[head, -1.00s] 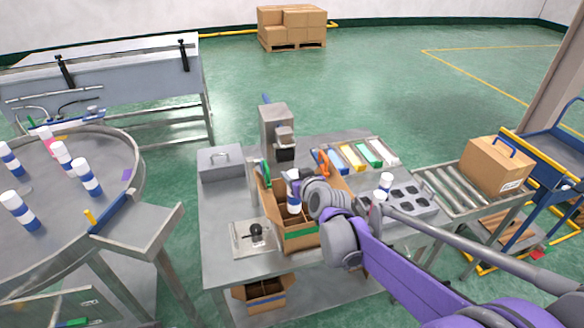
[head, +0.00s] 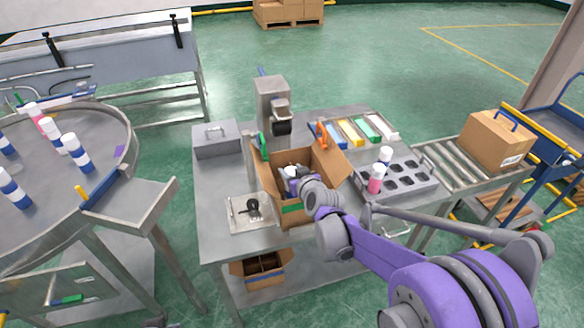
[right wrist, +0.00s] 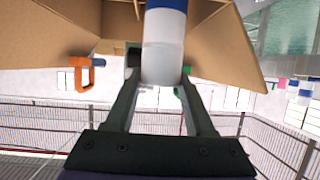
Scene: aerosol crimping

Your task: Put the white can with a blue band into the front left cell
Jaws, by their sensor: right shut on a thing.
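The white can with a blue band (right wrist: 164,45) is held between the fingers of my right gripper (right wrist: 161,72) in the right wrist view. In the head view my right gripper (head: 291,178) reaches down inside the open cardboard carton (head: 268,203), and only a little white of the can shows there. The carton's flaps stand up around it. The cells on the carton's floor, including the front left one, are hidden by the walls and my arm, so I cannot tell which cell the can is over. My left gripper is out of view.
An orange-handled tool (head: 321,134) and a green one (head: 263,144) stand at the carton's back edge. A grey rack (head: 412,192) with a pink-and-white can (head: 376,180) is right. Several banded cans stand on the round table (head: 105,135) at left. A crimping press (head: 272,100) stands behind.

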